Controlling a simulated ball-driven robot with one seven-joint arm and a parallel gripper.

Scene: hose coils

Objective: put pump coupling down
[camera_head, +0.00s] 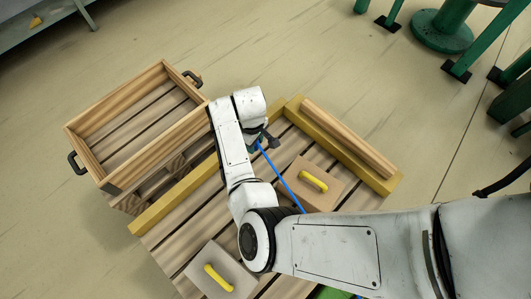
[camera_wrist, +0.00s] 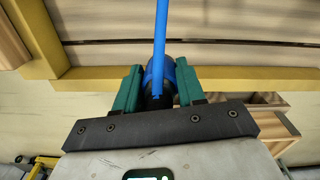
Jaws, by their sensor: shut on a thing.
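My gripper (camera_wrist: 157,88) shows in the wrist view with its green fingers closed on the pump coupling (camera_wrist: 156,70), a dark round piece with a blue band. A blue hose (camera_wrist: 161,30) runs from it toward the top of the picture. In the head view my gripper (camera_head: 264,142) is over the far part of the slatted deck (camera_head: 185,215), close to its yellow edge rails. The blue hose (camera_head: 281,178) slants down from it to the lower right, behind my arm. The coupling is mostly hidden there. I cannot tell whether it touches the deck.
An open slatted wooden crate (camera_head: 115,92) with black handles stands left of my gripper. Yellow rails (camera_head: 175,200) edge the deck, and a timber beam (camera_head: 350,138) lies along the right one. Two blocks with yellow handles (camera_head: 313,180) (camera_head: 218,278) sit on the deck. Green-legged furniture (camera_head: 443,28) stands top right.

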